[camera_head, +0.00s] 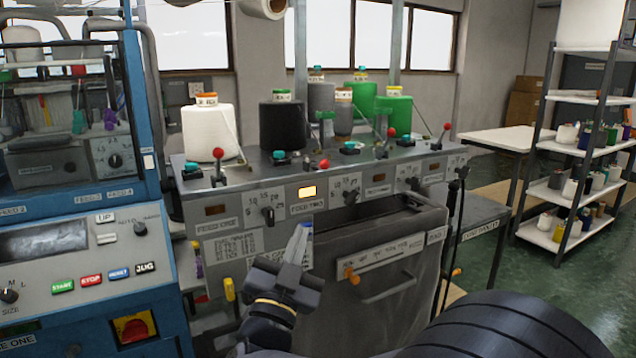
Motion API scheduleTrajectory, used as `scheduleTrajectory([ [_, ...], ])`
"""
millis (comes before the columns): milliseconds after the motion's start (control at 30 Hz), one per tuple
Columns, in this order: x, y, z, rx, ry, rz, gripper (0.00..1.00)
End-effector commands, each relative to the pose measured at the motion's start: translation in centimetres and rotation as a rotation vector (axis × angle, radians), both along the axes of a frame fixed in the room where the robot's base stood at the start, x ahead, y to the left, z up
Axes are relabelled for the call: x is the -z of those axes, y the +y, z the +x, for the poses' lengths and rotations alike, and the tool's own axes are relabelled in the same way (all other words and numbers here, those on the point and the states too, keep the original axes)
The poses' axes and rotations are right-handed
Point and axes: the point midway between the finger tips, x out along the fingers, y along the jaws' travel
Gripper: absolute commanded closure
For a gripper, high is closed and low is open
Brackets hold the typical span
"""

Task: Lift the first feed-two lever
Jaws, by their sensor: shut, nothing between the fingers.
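The feed bench (250,195) has a row of red-knobbed levers along its top. Below the front edge, a plate that seems to read FEED TWO (307,206) sits under a lit amber lamp (307,191). Above that lamp is a lever with a red knob (323,164). It lies low, with its knob just above the bench top, while the other levers stand up. My gripper (306,230) is in front of the bench face, below and a little left of that lever. Its fingers point up, shut and empty, apart from the lever.
Upright levers stand at left (218,154), right of centre (391,133) and far right (447,127). Yarn cones, including a white one (210,130) and a black one (282,125), stand behind them. A grey bin (390,310) is below; a blue machine (145,130) stands left.

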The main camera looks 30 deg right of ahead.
Motion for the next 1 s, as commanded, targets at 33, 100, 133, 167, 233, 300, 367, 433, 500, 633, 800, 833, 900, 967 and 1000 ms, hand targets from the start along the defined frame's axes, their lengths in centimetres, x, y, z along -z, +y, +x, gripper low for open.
scheduleTrajectory([
  [33, -0.1, 0.0, 0.0, 0.000, 0.000, 0.000, 1.00],
  [100, -0.2, -0.2, 0.2, 0.001, -0.001, 0.000, 1.00],
  [133, -0.4, -0.3, 0.3, 0.001, -0.001, 0.000, 1.00],
  [167, -0.5, -0.5, 0.5, 0.002, -0.002, 0.000, 1.00],
  [233, -1.0, -1.0, 1.0, 0.003, -0.001, 0.000, 1.00],
  [300, -1.5, -1.8, 1.7, 0.004, 0.000, 0.000, 1.00],
  [367, -2.2, -2.5, 2.5, 0.005, 0.000, 0.000, 1.00],
  [433, -2.9, -3.5, 3.5, 0.005, -0.001, -0.001, 1.00],
  [500, -3.6, -4.4, 4.5, 0.005, 0.000, -0.001, 1.00],
  [633, -4.9, -6.0, 6.2, 0.004, 0.000, 0.000, 1.00],
  [800, -6.1, -7.6, 7.9, 0.001, 0.001, 0.000, 1.00],
  [833, -6.3, -7.7, 8.2, 0.000, 0.001, -0.001, 1.00],
  [900, -6.5, -8.0, 8.6, -0.001, 0.000, -0.001, 1.00],
  [967, -6.6, -8.3, 8.8, -0.001, 0.001, 0.000, 1.00],
  [1000, -6.7, -8.4, 8.9, -0.001, 0.001, 0.000, 1.00],
])
